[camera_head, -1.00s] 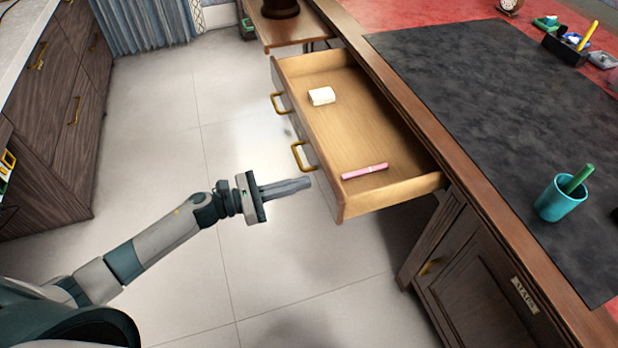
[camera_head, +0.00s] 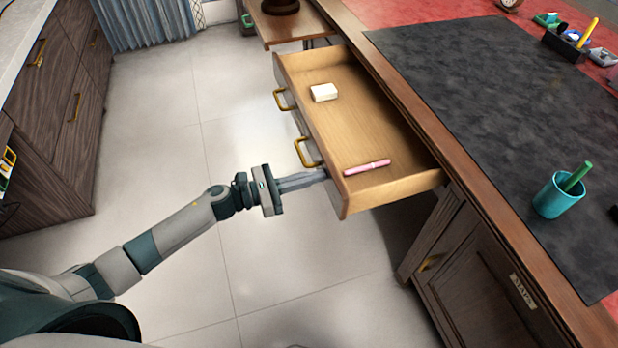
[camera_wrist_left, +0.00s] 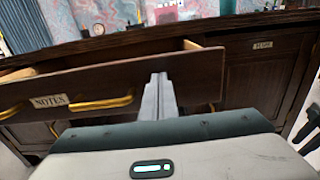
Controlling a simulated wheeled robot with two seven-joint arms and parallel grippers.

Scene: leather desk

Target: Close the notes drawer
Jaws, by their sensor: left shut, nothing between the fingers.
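The notes drawer (camera_head: 392,133) is pulled out from under the desk, and its light wooden inside shows. It holds a white block (camera_head: 324,92) and a pink pen (camera_head: 367,167). Its dark front carries two brass handles, and in the left wrist view the front (camera_wrist_left: 190,80) has a NOTES label (camera_wrist_left: 49,101). My left gripper (camera_head: 322,174) is shut and empty. Its fingertips are at the drawer front, beside the near handle (camera_head: 306,153); in the left wrist view they (camera_wrist_left: 159,80) overlap the front right of the handle. I cannot tell if they touch. My right gripper is not in view.
The desk (camera_head: 500,235) has a dark mat (camera_head: 480,90) and a teal cup (camera_head: 556,197) with a green pen. A closed, labelled cabinet door (camera_head: 480,285) is below. Dark cabinets (camera_head: 70,100) stand left. Floor between is clear.

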